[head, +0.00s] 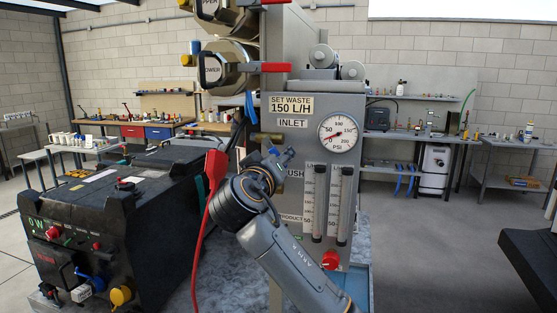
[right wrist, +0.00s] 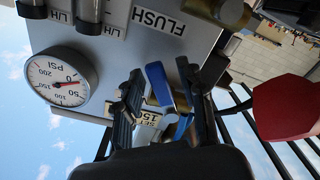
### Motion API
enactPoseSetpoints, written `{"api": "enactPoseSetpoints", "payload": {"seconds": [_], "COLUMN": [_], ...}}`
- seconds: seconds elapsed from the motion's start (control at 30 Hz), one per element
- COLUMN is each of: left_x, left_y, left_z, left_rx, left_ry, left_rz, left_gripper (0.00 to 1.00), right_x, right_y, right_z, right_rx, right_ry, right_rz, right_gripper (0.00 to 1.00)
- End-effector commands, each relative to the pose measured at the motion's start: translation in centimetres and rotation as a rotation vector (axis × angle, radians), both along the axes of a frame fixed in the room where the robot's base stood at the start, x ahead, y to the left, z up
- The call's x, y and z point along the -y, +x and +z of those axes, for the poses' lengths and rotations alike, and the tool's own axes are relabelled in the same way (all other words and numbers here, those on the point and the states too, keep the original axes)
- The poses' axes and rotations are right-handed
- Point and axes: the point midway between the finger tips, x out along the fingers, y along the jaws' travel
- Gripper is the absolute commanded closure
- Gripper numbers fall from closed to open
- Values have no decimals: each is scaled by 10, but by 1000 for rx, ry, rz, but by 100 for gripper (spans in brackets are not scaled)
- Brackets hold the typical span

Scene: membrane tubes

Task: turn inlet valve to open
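The inlet valve's blue handle (right wrist: 160,84) shows in the right wrist view, which looks upside down at the panel. In the head view a blue piece (head: 250,106) shows beside the INLET label (head: 293,123), near a brass fitting (head: 266,136). My right gripper (right wrist: 163,108) has its two fingers apart, with the blue handle between them. I cannot tell whether either finger touches it. In the head view my right gripper (head: 279,156) is in front of the panel below the INLET label, and my wrist hides part of the piping. My left gripper is not in view.
The grey panel (head: 348,100) carries a PSI gauge (head: 339,133) and two flow tubes (head: 319,203). Two membrane housings with red-tipped clamps are above. A black generator (head: 110,220) stands left, and a red clamp with a red cable (head: 214,170) hangs close to my right wrist.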

Motion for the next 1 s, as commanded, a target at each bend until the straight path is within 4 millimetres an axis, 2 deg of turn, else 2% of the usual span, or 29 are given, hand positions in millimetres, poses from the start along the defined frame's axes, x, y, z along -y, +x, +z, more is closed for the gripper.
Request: {"api": "enactPoseSetpoints", "payload": {"seconds": [0.17, 0.4, 0.6, 0.8, 1.0], "left_x": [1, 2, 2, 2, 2], "left_y": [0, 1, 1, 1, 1], "left_z": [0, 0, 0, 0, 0], "left_rx": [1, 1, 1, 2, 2], "left_ry": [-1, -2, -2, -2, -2], "left_rz": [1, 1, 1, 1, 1], "left_gripper": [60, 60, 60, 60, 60], "right_x": [-8, -23, -34, -37, -37], "right_y": [-17, -67, -99, -113, -113], "right_z": [-1, -1, 0, 0, 0], "right_rx": [0, 0, 1, 0, 0], "right_ry": [1, 2, 1, 0, -1], "right_rz": [4, 6, 4, 1, 1], "right_gripper": [60, 60, 60, 60, 60]}}
